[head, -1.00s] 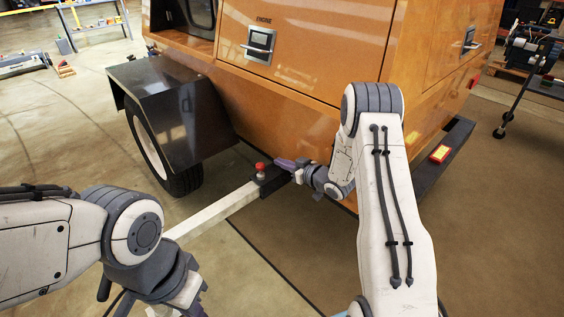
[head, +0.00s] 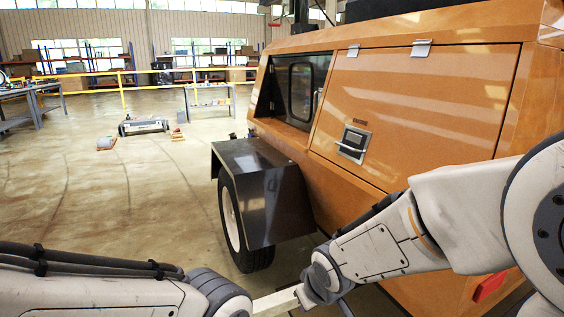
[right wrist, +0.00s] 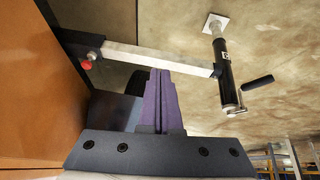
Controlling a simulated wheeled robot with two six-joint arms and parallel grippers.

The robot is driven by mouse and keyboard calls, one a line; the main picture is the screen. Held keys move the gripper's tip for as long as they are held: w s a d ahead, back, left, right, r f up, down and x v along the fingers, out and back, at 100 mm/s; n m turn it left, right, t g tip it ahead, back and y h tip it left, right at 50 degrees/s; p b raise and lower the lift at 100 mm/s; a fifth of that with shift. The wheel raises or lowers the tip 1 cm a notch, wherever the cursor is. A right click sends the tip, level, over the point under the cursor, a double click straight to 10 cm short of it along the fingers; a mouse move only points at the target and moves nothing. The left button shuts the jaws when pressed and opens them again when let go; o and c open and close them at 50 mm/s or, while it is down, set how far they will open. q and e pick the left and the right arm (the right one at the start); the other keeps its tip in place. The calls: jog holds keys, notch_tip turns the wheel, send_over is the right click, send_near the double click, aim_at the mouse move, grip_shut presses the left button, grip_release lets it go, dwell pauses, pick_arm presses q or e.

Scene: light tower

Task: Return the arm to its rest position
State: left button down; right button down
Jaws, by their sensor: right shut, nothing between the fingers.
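My right arm crosses the head view from the right edge, its wrist low in front of the orange light tower (head: 420,95). In the right wrist view my right gripper (right wrist: 160,75) has its purple fingers pressed together with nothing between them. It is apart from the white drawbar (right wrist: 150,57) beyond it. The drawbar shows only as a short piece at the bottom of the head view (head: 276,302). My left arm lies along the lower left of the head view; its gripper is out of frame.
A red knob (right wrist: 86,64) sits at the drawbar's body end; a black jack (right wrist: 226,75) with a crank stands at its other end. The black fender (head: 262,185) and wheel (head: 236,225) are ahead. Open floor (head: 110,200) lies left, with shelves behind.

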jog(key=s+r+n+g, duration=0.2)
jog(key=s+g, duration=0.3)
jog(key=s, duration=1.7)
notch_tip(320, 180, up, 35)
jog(key=w+p, duration=0.1)
jog(key=p, duration=3.4)
jog(key=shift+a+m, duration=0.3)
jog(key=shift+w, duration=0.1)
